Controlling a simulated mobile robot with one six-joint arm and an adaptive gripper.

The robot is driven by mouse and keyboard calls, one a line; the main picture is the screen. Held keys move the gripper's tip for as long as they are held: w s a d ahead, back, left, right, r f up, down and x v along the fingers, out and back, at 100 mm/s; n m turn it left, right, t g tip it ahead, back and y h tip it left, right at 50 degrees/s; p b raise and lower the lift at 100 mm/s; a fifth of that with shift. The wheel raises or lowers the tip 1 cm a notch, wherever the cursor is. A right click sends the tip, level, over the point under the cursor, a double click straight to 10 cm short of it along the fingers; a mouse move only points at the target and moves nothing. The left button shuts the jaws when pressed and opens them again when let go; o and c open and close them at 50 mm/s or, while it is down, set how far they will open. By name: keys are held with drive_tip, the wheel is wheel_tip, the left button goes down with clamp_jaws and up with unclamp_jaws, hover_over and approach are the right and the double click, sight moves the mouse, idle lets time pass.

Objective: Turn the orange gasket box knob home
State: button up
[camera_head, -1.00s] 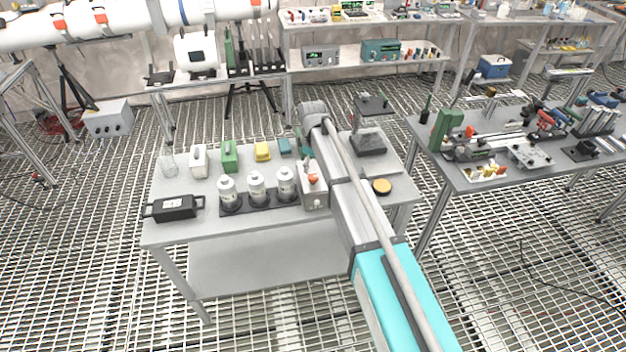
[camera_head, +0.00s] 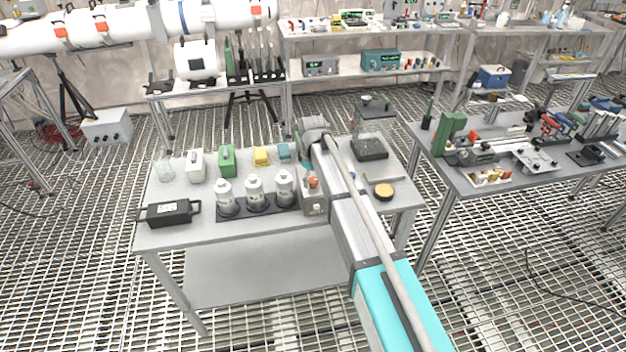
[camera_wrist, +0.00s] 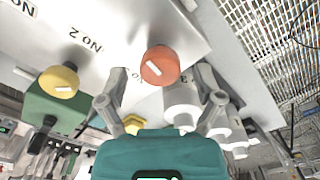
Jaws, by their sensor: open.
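The orange knob (camera_wrist: 160,66) shows in the wrist view with a short white mark on its face. My gripper (camera_wrist: 162,82) is open, with one finger on each side of the knob and visible gaps between. I cannot tell whether the fingertips reach its depth. In the head view the orange knob (camera_head: 313,182) is on a small grey box (camera_head: 314,204) at the front of the table, beside my arm. My gripper's fingers cannot be made out there.
Three white canisters (camera_head: 254,190) stand left of the box. A yellow knob (camera_wrist: 58,80) on a green box (camera_wrist: 57,108) is left in the wrist view. A black case (camera_head: 168,212) and a yellow-topped disc (camera_head: 384,192) are on the table (camera_head: 240,232).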

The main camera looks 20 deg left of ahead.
drive_tip(key=shift+c, duration=0.2)
drive_tip(key=c, duration=1.1)
drive_tip(key=shift+m, duration=0.5)
drive_tip(key=m, duration=1.1)
drive_tip(key=shift+w+d+m, duration=0.1)
drive_tip(key=shift+d+m, duration=0.05)
drive_tip(key=shift+m, duration=0.25)
drive_tip(key=m, duration=1.2)
drive_tip(key=shift+d+m, duration=0.1)
drive_tip(key=shift+m, duration=0.2)
